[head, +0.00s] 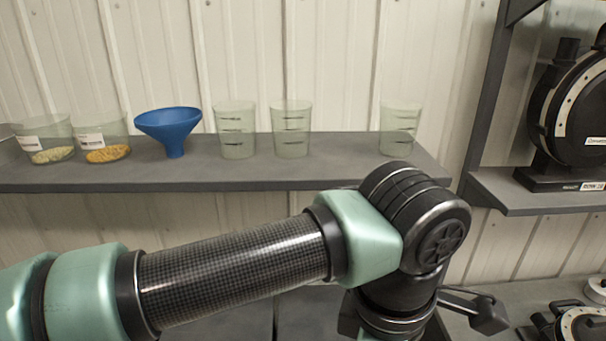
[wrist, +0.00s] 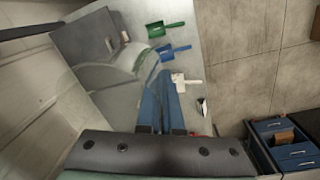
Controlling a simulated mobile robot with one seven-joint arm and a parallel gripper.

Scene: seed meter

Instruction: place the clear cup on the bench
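In the wrist view my gripper (wrist: 163,78) has its two blue fingers close together. A translucent clear cup (wrist: 112,78) shows as a curved, see-through shape just left of the fingers, its wall running in to them. The fingers appear shut on that wall, and the cup hangs tilted in the view over the bench. The pale bench (wrist: 212,62) lies below. In the head view my gripper is mostly hidden behind my wrist, and the held cup cannot be seen there.
Three clear measuring cups (head: 236,130) stand on the wall shelf (head: 225,176), beside a blue funnel (head: 170,128) and two seed tubs (head: 104,138). On the bench lie green (wrist: 165,29), blue (wrist: 173,51) and white (wrist: 186,82) scoops. A blue drawer unit (wrist: 290,150) stands right.

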